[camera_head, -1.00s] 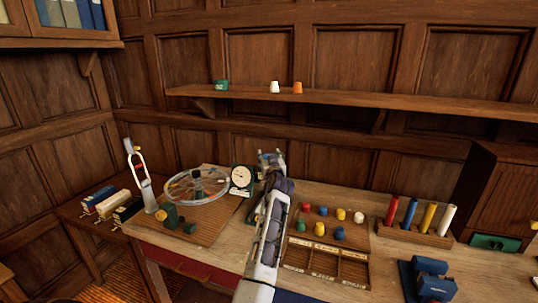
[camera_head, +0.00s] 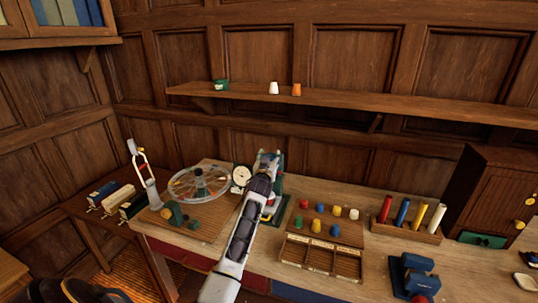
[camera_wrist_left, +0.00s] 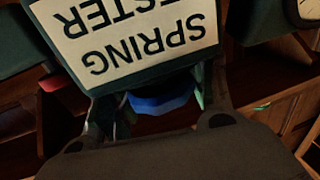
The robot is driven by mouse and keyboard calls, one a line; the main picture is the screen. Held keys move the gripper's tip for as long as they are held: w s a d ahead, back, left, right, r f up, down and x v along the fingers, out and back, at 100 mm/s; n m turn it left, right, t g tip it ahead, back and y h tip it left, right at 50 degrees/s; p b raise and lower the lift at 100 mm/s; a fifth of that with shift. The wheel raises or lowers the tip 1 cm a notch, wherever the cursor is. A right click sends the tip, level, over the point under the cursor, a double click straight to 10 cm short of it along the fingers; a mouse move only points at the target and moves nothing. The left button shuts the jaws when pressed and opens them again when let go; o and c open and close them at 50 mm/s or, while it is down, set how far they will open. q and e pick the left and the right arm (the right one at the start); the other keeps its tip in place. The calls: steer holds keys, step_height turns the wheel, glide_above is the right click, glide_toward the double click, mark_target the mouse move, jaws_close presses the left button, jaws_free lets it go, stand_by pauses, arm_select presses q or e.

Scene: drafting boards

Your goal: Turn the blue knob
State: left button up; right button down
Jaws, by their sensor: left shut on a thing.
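The blue knob (camera_wrist_left: 160,100) shows in the left wrist view, below a cream label reading SPRING TESTER (camera_wrist_left: 125,35), which appears upside down. My left gripper (camera_wrist_left: 155,108) has one finger on each side of the knob and is shut on it. The knob's far side is hidden. In the head view my left gripper (camera_head: 266,167) is at the green spring tester (camera_head: 279,188), and my arm covers much of the tester. The knob cannot be made out there. My right gripper is in neither view.
A white dial (camera_head: 241,177) and a spoked wheel (camera_head: 199,184) stand to the left of the tester. To the right are a board with several coloured pegs (camera_head: 326,217), a compartment tray (camera_head: 320,258) and a rack of coloured tubes (camera_head: 405,228). A shelf (camera_head: 350,97) runs behind.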

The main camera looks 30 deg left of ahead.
arm_select(q)
steer(key=shift+m+t+h+p, duration=0.4)
steer(key=shift+m+h+p, duration=0.25)
steer(key=shift+h, duration=0.25)
steer(key=shift+m+h+p, duration=0.5)
steer(key=shift+m+h, duration=0.05)
steer(key=shift+h, duration=0.25)
steer(key=shift+m+t+h, duration=0.4)
steer(key=shift+m+h, duration=0.5)
steer(key=shift+h, duration=0.5)
steer(key=shift+m+h, duration=0.4)
steer(key=shift+h, duration=0.4)
steer(key=shift+d, duration=0.1)
steer(key=o, duration=1)
steer(key=shift+o, duration=0.2)
